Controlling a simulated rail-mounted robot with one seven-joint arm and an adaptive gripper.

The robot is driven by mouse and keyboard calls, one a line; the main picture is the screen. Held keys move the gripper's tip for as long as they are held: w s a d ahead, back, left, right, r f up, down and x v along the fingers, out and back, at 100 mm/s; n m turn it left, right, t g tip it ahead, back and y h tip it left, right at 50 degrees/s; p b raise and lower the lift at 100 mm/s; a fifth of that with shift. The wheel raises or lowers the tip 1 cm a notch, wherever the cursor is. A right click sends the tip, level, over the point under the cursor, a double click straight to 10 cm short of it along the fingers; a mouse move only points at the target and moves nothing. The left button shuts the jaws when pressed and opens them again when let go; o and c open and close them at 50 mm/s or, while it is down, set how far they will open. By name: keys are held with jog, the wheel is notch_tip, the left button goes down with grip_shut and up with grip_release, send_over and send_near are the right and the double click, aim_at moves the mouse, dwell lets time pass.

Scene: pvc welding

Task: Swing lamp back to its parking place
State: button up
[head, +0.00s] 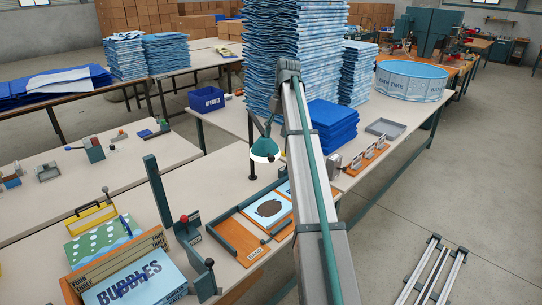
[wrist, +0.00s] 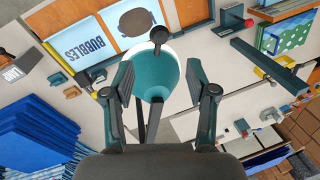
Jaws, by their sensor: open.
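The lamp has a teal shade with a pale rim (head: 264,150) in the head view, hanging over the table near the wooden jigs, beside a dark upright post (head: 252,150). In the wrist view the lamp shade (wrist: 155,68) shows between and beyond the fingers of my gripper (wrist: 159,82). A dark round knob (wrist: 159,35) stands at the shade's far edge. My gripper is open, its two fingers apart on either side of the shade in the picture. Whether they touch it I cannot tell.
Below the lamp are a wooden jig (head: 240,235) and a blue printed sheet (head: 268,209). A tall stack of blue sheets (head: 290,60), a blue pile (head: 332,124) and a blue bin (head: 207,100) stand behind. A BUBBLES panel (head: 135,283) lies at front left.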

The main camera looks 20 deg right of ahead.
jog(key=f, duration=0.3)
jog(key=a+f+p, duration=0.1)
jog(key=f, duration=0.2)
jog(key=f+p, duration=0.1)
jog(key=f, duration=0.2)
jog(key=shift+s+a+f, duration=0.1)
jog(key=shift+a+f, duration=0.15)
jog(key=shift+a, duration=0.15)
grip_shut()
